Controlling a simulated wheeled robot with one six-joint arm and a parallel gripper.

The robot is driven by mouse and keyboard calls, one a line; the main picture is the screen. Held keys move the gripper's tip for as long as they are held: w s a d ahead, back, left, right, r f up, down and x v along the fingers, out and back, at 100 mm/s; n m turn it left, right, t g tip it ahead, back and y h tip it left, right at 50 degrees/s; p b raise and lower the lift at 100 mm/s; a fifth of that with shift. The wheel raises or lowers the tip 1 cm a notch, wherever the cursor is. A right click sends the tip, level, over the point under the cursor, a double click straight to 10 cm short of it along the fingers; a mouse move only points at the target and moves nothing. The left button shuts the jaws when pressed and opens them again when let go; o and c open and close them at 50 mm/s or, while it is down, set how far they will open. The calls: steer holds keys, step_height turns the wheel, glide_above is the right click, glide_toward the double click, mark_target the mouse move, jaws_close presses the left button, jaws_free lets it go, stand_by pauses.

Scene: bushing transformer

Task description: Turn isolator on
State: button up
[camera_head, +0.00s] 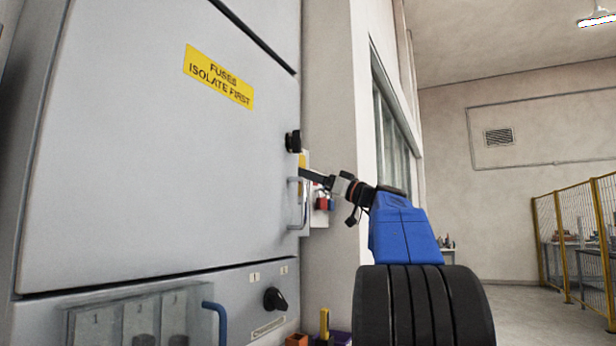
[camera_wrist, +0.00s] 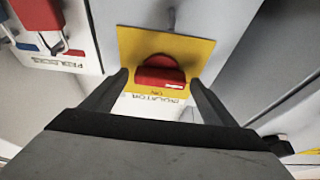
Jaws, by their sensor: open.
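The isolator is a red rotary handle (camera_wrist: 160,72) on a yellow plate (camera_wrist: 196,50), seen in the wrist view. Lettering below it includes the word ISOLATOR, upside down. The red handle lies about crosswise in the picture. My gripper (camera_wrist: 160,82) is open, with one dark finger on each side of the handle. I cannot tell whether the fingers touch it. In the head view my gripper (camera_head: 312,175) reaches to the side edge of the grey cabinet, where a bit of yellow plate (camera_head: 304,160) shows; the red handle cannot be made out there.
The grey cabinet (camera_head: 150,150) fills the left, with a yellow FUSES ISOLATE FIRST label (camera_head: 219,76), a black knob (camera_head: 293,141) and a pale door handle (camera_head: 297,203). A padlock board (camera_wrist: 42,55) hangs close by at the wrist view's upper left. A yellow fence (camera_head: 575,235) stands right.

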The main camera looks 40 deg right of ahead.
steer(key=c, duration=1.1)
steer(key=shift+o, duration=0.2)
steer(key=shift+m, duration=0.4)
steer(key=shift+a+r+m+g+h, duration=0.1)
steer(key=shift+m+g+h, duration=0.35)
steer(key=shift+m+h, duration=2.05)
steer(key=shift+d+f+m+g+h, duration=0.1)
steer(key=shift+m+g+h, duration=0.3)
steer(key=shift+m, duration=4.25)
steer(key=shift+a+r+m+g+h, duration=0.1)
steer(key=shift+m+g+h, duration=0.85)
steer(key=shift+m, duration=2.6)
steer(key=shift+t+h, duration=0.35)
steer(key=shift+t, duration=0.05)
